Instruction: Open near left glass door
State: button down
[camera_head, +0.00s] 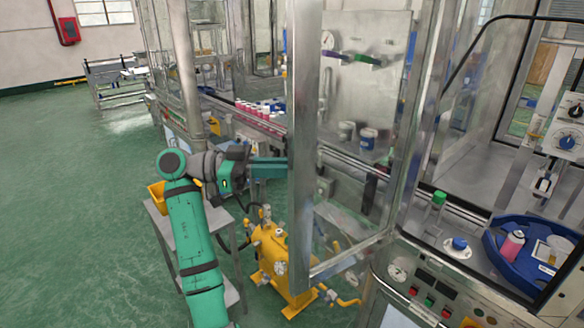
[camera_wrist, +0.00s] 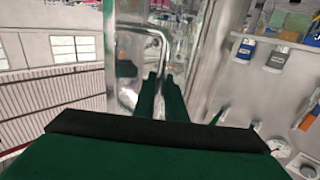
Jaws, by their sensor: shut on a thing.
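The near left glass door (camera_head: 304,150) is a clear pane in a grey metal frame. In the head view it stands swung out at an angle from the machine front, its bottom rail reaching toward me. My gripper (camera_head: 282,170) reaches its free edge from the left; the fingertips are hidden behind the frame post. In the wrist view my gripper (camera_wrist: 161,80) has its two dark green fingers close together at the pale bar handle (camera_wrist: 163,42) of the door. It is shut on the handle; the exact contact is hard to see.
A yellow pump unit (camera_head: 278,262) stands on the floor below the door, beside a small grey table (camera_head: 236,232). The control panel (camera_head: 432,290) and a blue tray (camera_head: 494,258) with containers are at the right. Green floor at left is mostly free.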

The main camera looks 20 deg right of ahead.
jog(key=shift+f, duration=0.1)
jog(key=c, duration=1.8)
grip_release()
jog(key=shift+a, duration=0.15)
jog(key=shift+w+a, duration=0.1)
jog(key=v, duration=1)
jog(key=shift+a, duration=0.3)
jog(key=shift+a, duration=0.1)
